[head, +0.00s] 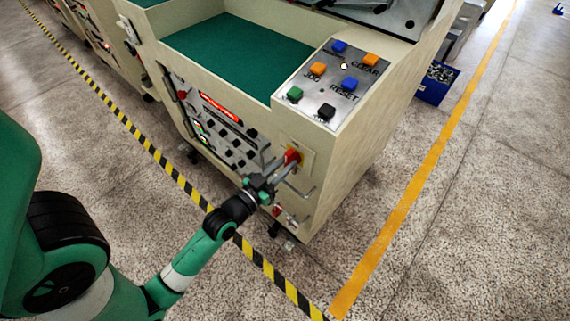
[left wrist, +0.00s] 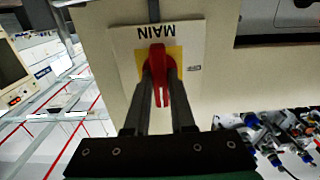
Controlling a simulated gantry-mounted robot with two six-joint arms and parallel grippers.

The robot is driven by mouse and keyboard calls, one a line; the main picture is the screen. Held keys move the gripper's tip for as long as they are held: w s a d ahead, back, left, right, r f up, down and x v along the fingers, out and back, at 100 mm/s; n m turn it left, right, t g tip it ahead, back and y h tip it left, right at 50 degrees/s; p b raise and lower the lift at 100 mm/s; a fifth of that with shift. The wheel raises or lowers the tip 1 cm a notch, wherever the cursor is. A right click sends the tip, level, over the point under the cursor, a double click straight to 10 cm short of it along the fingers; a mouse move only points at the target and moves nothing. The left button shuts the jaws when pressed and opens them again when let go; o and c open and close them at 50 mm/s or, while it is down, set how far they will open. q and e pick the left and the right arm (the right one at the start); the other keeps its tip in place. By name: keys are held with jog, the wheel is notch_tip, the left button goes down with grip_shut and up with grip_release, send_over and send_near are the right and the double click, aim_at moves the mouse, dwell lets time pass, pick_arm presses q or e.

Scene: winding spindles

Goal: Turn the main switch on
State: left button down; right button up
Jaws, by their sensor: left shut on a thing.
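The main switch (head: 292,156) is a red rotary handle on a yellow and white plate on the front of the beige machine. In the left wrist view the red handle (left wrist: 160,75) sits under the upside-down label MAIN. My left gripper (head: 284,168) reaches the switch from the front. In the left wrist view its two dark fingers (left wrist: 160,88) lie on either side of the red handle and are shut on it. The handle's contact faces are partly hidden by the fingers. My right gripper is in neither view.
The machine's front carries a panel of dark buttons with a red display (head: 221,107). A sloped top panel (head: 333,84) holds several coloured buttons. A blue crate (head: 434,92) stands right of the machine. Striped tape crosses the floor.

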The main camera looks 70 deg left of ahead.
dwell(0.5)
pick_arm(q)
jog(key=c, duration=0.8)
grip_release()
jog(key=shift+o, duration=0.2)
jog(key=shift+s, duration=0.1)
jog(key=shift+s+d, duration=0.2)
jog(key=shift+s, duration=0.1)
jog(key=b+v, duration=0.4)
jog(key=v, duration=0.6)
jog(key=shift+s+d+b, duration=0.15)
jog(key=shift+s+b, duration=0.15)
jog(key=shift+s, duration=0.05)
jog(key=shift+r, duration=0.1)
